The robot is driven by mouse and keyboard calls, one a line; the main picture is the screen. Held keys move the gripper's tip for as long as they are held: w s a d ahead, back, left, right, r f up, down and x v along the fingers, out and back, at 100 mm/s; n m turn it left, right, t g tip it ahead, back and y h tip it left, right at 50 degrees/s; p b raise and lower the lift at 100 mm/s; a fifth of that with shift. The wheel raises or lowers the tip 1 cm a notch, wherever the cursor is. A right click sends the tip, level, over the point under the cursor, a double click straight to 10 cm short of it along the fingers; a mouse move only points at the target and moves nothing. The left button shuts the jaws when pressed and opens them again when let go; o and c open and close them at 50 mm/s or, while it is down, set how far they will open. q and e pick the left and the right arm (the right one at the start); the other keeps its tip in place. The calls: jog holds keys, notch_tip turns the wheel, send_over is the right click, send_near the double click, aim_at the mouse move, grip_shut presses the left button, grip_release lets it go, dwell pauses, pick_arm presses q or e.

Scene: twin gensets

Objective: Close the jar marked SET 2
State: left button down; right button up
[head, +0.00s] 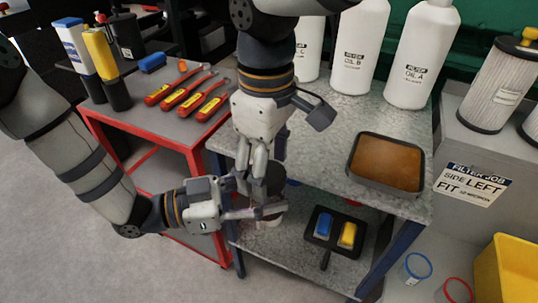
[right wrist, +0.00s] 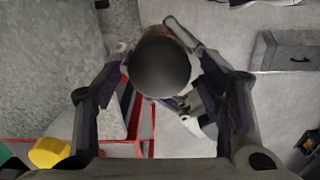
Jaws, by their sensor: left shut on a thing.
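A small jar (head: 270,217), pale at the bottom, is held over the front edge of the grey bench; its label cannot be read. My left gripper (head: 262,211) is shut on it from the left. A dark round lid (head: 274,180) is above the jar; from the right wrist view it shows as a dark disc (right wrist: 162,68). I cannot tell whether it is seated on the jar. My right gripper (head: 262,160) points down with its fingers on either side of the lid, also in the right wrist view (right wrist: 155,42). Whether they press on it is unclear.
The grey bench (head: 335,140) carries white oil bottles (head: 360,50) and a brown-filled tray (head: 387,163). A red cart (head: 140,130) with several red-handled tools is at left. A black tray (head: 322,250) sits on the lower shelf. A yellow bin (head: 505,270) is at lower right.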

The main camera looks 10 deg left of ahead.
jog(key=shift+r, duration=2.3)
jog(key=shift+c, duration=0.3)
jog(key=shift+s+a+r+n, duration=0.2)
jog(key=shift+s+n, duration=0.05)
jog(key=shift+n, duration=0.25)
jog(key=r+n, duration=0.3)
jog(key=n, duration=0.1)
jog(key=shift+w+d, duration=0.2)
jog(key=shift+w, duration=0.1)
notch_tip(320, 180, down, 8)
